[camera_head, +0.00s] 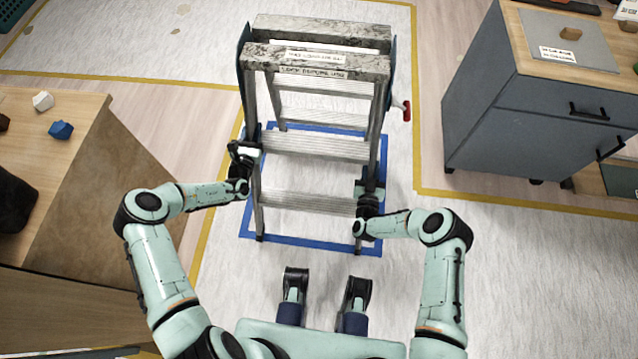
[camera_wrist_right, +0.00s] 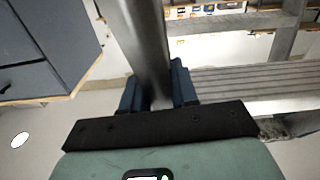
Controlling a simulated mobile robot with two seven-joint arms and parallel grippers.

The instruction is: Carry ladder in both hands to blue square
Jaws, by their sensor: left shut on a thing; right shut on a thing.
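The grey metal stepladder (camera_head: 315,146) stands upright in front of me, with plaster-stained top treads. Its feet appear over or inside the blue square (camera_head: 310,243) outlined on the floor; I cannot tell if they touch the floor. My left gripper (camera_head: 246,150) is shut on the ladder's left side rail. My right gripper (camera_head: 370,188) is shut on the right side rail. In the right wrist view, the rail (camera_wrist_right: 145,50) passes between the fingers of the right gripper (camera_wrist_right: 158,92). The back part of the blue outline is partly hidden by the ladder.
A wooden table (camera_head: 90,175) with small stones is on the left. A grey drawer cabinet (camera_head: 540,110) stands on the right. Yellow tape lines (camera_head: 520,202) border the pale floor sheet. A red-handled item (camera_head: 407,110) shows at the ladder's right side.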

